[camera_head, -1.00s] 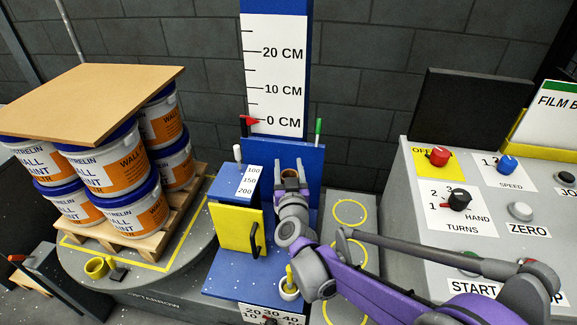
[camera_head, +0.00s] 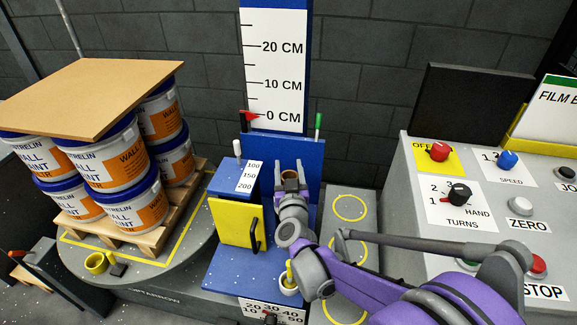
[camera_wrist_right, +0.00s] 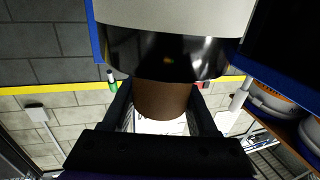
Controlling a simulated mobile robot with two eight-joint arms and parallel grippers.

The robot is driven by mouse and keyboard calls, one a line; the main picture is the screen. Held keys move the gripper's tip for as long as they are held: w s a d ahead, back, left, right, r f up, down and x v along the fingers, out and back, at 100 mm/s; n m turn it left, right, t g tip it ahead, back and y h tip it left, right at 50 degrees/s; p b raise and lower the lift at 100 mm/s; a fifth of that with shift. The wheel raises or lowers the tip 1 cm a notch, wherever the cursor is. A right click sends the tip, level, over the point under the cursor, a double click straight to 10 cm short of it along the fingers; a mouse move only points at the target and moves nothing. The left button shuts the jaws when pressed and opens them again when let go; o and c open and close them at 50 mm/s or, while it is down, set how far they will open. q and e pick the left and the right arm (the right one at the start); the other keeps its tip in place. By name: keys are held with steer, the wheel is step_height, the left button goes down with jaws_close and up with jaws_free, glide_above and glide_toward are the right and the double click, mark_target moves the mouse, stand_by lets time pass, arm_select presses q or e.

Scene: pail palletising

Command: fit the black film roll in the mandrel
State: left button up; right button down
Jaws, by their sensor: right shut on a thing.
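My right gripper (camera_head: 291,172) stands over the blue film carriage (camera_head: 236,282), in front of its blue back plate. Its fingers, also in the right wrist view (camera_wrist_right: 162,108), are shut on the brown core of the black film roll (camera_wrist_right: 165,50). The brown core end (camera_head: 290,175) shows between the fingers in the head view. The glossy black film is under the fingers, with a light grey round surface (camera_wrist_right: 170,12) beyond it. The mandrel is not clearly seen; whether the roll is on it I cannot tell. My left gripper is not in view.
A yellow door (camera_head: 235,224) with a dark handle stands close left of my gripper. A white cup with a yellow pin (camera_head: 289,280) is in front. Stacked pails (camera_head: 120,160) on a pallet stand left. A control panel (camera_head: 420,250) is at the right.

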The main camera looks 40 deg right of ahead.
steer(key=shift+f, duration=0.35)
steer(key=shift+c, duration=0.5)
jaws_free()
steer(key=p+v, duration=0.2)
steer(key=v, duration=0.9)
steer(key=shift+w, duration=0.1)
